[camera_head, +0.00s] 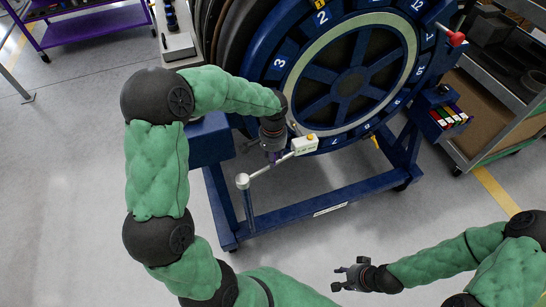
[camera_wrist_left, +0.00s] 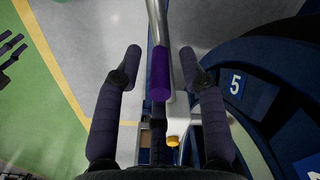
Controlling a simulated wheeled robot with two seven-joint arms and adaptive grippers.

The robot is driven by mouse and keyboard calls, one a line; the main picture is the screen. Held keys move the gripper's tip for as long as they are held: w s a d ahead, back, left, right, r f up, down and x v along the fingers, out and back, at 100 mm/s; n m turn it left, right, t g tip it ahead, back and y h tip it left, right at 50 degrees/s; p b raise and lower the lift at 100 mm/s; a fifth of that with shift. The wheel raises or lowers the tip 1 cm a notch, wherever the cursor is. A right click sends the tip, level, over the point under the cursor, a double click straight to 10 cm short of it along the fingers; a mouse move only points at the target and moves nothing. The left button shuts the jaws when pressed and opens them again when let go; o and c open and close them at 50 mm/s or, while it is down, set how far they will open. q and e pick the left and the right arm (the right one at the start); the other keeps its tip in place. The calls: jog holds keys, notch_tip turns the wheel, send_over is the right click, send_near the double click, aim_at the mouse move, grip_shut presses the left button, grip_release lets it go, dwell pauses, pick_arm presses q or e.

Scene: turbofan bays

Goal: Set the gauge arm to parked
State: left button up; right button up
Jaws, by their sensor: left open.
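The gauge arm (camera_head: 262,171) is a pale metal rod on an upright post with a round cap (camera_head: 243,181), in front of the blue wheel. Its far end carries a white gauge box (camera_head: 305,145) with a yellow button. The rod also shows in the left wrist view with a purple grip (camera_wrist_left: 160,82). My left gripper (camera_head: 272,153) is at the rod. In the left wrist view its fingers (camera_wrist_left: 160,52) are spread on either side of the purple grip, with gaps to both. My right gripper (camera_head: 342,277) is open and empty, low over the floor.
The large blue numbered wheel (camera_head: 285,60) stands on a blue frame (camera_head: 300,213) just behind the gauge arm. A red-knobbed lever (camera_head: 456,38) is at its upper right. A grey shelf cart (camera_head: 490,105) stands at right, a purple cart (camera_head: 95,27) at far left. Floor at front is clear.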

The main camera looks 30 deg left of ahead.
pick_arm(q)
grip_shut()
jog(key=shift+d, duration=0.1)
jog(key=s+d+m+p, duration=0.6)
jog(key=s+m+p, duration=0.1)
jog(key=s+m, duration=0.15)
jog(key=s+a+m+p, duration=0.2)
jog(key=s+m+p, duration=0.2)
jog(key=s+m, duration=0.5)
jog(key=shift+s+a+m, duration=0.15)
jog(key=shift+a+m, duration=0.05)
jog(key=shift+m, duration=1.15)
